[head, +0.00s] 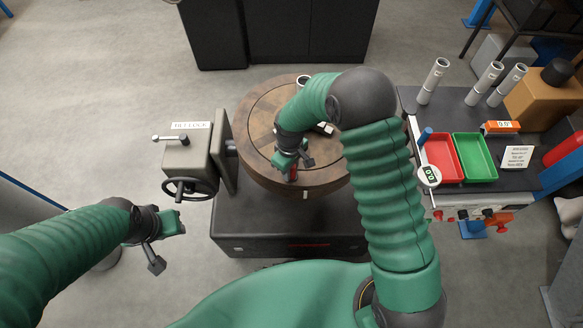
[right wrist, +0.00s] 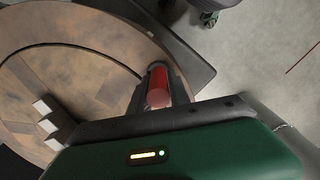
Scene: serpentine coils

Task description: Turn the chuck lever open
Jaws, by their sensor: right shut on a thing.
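The round wooden chuck table (head: 258,117) sits on a dark base in the middle of the head view. It also fills the upper left of the right wrist view (right wrist: 85,75). My right gripper (head: 291,172) is over the table's near part, shut on the red lever handle (head: 293,175). In the right wrist view the red handle (right wrist: 157,87) sits between the dark fingers, near the table's rim. The rest of the lever is hidden, so its angle cannot be told. My left gripper (head: 172,222) hangs left of the base, away from the table; its jaw opening is unclear.
A grey tailstock (head: 190,158) with a handwheel (head: 190,188) stands left of the table. Pale stepped blocks (right wrist: 45,115) lie on the table. At right, a bench holds a red tray (head: 443,158), a green tray (head: 474,156) and upright grey tubes (head: 433,80). Floor at left is clear.

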